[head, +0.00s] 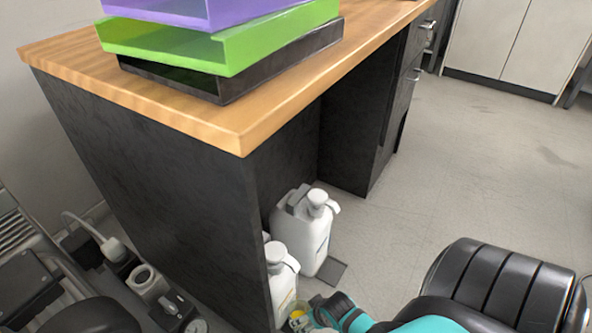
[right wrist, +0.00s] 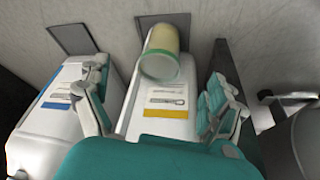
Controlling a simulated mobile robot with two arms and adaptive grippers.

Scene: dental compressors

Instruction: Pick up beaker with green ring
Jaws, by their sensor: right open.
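The beaker (right wrist: 163,55), a clear cylinder with yellowish contents and a green ring near its near end, shows in the right wrist view. It appears tilted, close to the white container under it; I cannot tell whether they touch. My right gripper (right wrist: 156,88) is open, one finger to the left of the beaker and one to the right, both apart from it. In the head view my right gripper (head: 322,309) is partly cut off at the bottom edge, beside the white containers. The beaker is not clear there. My left gripper is not in view.
White containers (head: 316,238) stand under the wooden desk (head: 215,112). A dark desk panel (head: 160,185) stands close left of them. A black padded seat (head: 500,285) is at lower right. Stacked trays (head: 170,48) sit on the desk. Open floor (head: 440,170) lies to the right.

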